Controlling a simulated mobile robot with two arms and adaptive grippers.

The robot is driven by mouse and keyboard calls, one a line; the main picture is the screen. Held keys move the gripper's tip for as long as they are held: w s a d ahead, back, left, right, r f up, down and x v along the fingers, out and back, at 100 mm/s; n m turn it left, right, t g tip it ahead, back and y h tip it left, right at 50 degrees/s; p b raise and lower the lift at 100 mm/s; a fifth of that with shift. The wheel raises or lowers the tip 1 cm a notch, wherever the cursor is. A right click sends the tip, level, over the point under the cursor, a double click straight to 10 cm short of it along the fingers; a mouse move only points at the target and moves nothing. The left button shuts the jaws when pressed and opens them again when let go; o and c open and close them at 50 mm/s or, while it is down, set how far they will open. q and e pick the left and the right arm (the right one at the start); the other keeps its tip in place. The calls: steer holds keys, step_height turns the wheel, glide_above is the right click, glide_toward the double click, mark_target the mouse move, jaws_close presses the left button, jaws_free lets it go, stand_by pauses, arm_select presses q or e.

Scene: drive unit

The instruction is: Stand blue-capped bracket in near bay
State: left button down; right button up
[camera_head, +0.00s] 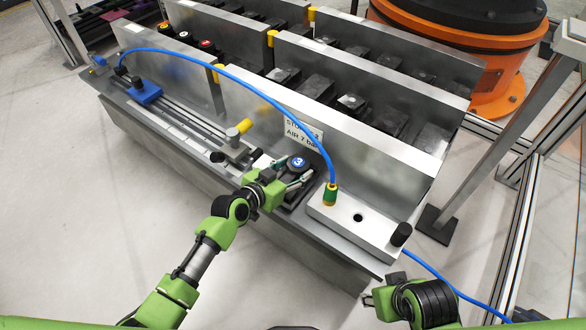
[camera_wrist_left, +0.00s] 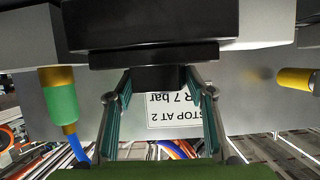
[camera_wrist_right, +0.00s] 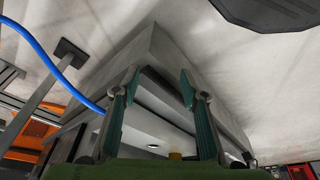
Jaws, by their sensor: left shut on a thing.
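The blue-capped bracket (camera_head: 297,162) shows a round blue cap marked with a white 3. My left gripper (camera_head: 291,174) is shut on its dark body, at the front ledge before the sign. In the left wrist view the fingers close on a black block (camera_wrist_left: 160,78), under a wider black part; the blue cap is hidden there. I cannot tell whether its foot touches the ledge. My right gripper (camera_head: 372,297) is open and empty, beyond the ledge's front right corner. Its fingers are spread in the right wrist view (camera_wrist_right: 158,82).
A blue hose arches from the left end to a green fitting (camera_head: 330,194) on a raised block. A yellow-handled clamp (camera_head: 238,130) and a black knob (camera_head: 401,234) stand nearby. A sign (camera_head: 303,133) hangs on the front wall. Dark parts fill the rows behind.

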arm_select(q)
steer(key=shift+w+f+b, duration=0.15)
steer(key=shift+f+b, duration=0.15)
steer(key=shift+f, duration=0.35)
arm_select(e)
steer(key=v, duration=0.3)
steer(key=shift+r, duration=0.15)
arm_select(q)
steer(key=shift+f, duration=0.1)
steer(key=c, duration=1.1)
jaws_free()
steer(key=shift+f, duration=0.3)
steer(key=shift+o, duration=0.6)
steer(key=shift+s, duration=0.2)
steer(key=shift+r, duration=0.15)
steer(key=shift+s+a, duration=0.2)
steer(key=p+v, duration=0.3)
steer(key=v, duration=0.8)
steer(key=shift+s, duration=0.2)
arm_select(e)
steer(key=s+x, duration=0.2)
steer(key=x, duration=0.9)
steer(key=shift+f+g, duration=0.3)
